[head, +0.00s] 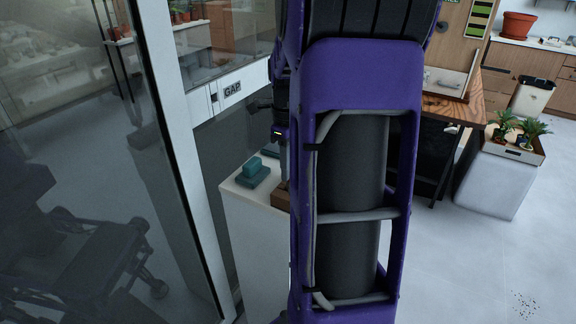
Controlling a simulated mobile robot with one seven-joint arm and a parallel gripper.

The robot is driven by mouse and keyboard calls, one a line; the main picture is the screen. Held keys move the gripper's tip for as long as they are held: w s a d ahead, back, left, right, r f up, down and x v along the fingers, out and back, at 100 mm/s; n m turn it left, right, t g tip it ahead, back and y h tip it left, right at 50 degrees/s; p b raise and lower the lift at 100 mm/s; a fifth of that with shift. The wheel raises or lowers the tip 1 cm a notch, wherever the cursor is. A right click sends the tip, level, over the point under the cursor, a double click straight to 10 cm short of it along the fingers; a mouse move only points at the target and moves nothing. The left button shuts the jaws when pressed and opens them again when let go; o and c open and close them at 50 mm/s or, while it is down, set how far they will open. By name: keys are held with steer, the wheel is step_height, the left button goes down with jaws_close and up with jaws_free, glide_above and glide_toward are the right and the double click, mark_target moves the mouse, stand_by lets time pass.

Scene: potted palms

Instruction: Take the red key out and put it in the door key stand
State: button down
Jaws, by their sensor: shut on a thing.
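My gripper (284,168) shows only in part, pointing down at the left edge of my purple arm, above a white pedestal (247,215). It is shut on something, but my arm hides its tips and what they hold. A brown wooden block or box (280,200) sits on the pedestal just below the gripper, partly hidden; I cannot tell whether they touch. A teal block on a flat teal base (254,171) lies on the pedestal to the left of the gripper. I cannot make out the red key, and I cannot tell which piece is the door key stand.
A glass door or panel with a white frame (182,130) stands close on the left. A wooden table (447,106) and a white planter with small palms (497,180) stand on the right.

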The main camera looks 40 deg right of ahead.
steer(key=shift+f+b, duration=0.4)
steer(key=shift+f, duration=0.3)
steer(key=c, duration=0.7)
jaws_free()
steer(key=shift+c, duration=0.2)
steer(key=shift+r, duration=0.1)
step_height(320, 180, up, 17)
steer(key=p, duration=0.3)
steer(key=shift+r, duration=0.2)
steer(key=shift+s, duration=0.1)
